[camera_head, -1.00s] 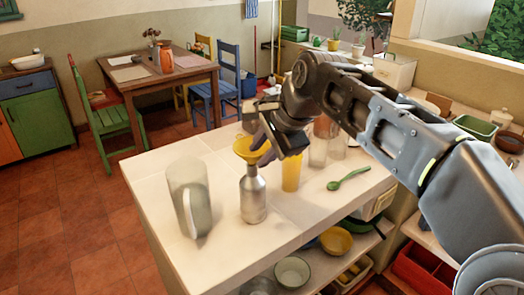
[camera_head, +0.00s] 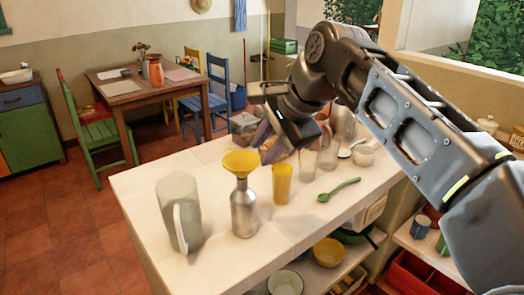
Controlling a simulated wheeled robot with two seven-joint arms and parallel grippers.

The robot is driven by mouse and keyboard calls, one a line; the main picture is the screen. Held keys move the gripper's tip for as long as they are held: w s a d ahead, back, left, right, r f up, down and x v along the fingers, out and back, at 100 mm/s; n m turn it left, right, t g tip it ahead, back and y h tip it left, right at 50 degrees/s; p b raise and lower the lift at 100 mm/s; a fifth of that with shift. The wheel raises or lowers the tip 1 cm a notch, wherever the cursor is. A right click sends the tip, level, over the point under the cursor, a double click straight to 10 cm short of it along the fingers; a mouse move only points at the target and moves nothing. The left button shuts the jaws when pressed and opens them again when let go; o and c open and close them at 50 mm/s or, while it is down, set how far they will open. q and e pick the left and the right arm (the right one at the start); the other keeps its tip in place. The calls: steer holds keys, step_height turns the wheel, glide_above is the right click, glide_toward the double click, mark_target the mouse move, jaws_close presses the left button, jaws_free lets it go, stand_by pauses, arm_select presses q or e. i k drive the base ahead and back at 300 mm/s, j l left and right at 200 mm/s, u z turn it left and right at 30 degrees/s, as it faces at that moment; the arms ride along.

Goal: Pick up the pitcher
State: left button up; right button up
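A clear grey pitcher (camera_head: 174,205) with a handle stands upright at the left end of the pale counter (camera_head: 285,226). My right gripper (camera_head: 268,143) hangs over the counter's far side, beyond and to the right of the pitcher and clear of it. Its fingers point down and to the left and are partly hidden by its own body, so I cannot tell how far apart they are. My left gripper is not in view.
A metal bottle (camera_head: 244,211) with a yellow funnel (camera_head: 241,163) stands right of the pitcher. Nearby are a yellow cup (camera_head: 282,184), clear glasses (camera_head: 308,163) and a green spoon (camera_head: 339,190). The counter's front left is bare. An orange jug (camera_head: 156,73) stands on the far table.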

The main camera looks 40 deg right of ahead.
mark_target(178, 194)
steer(key=k, duration=1)
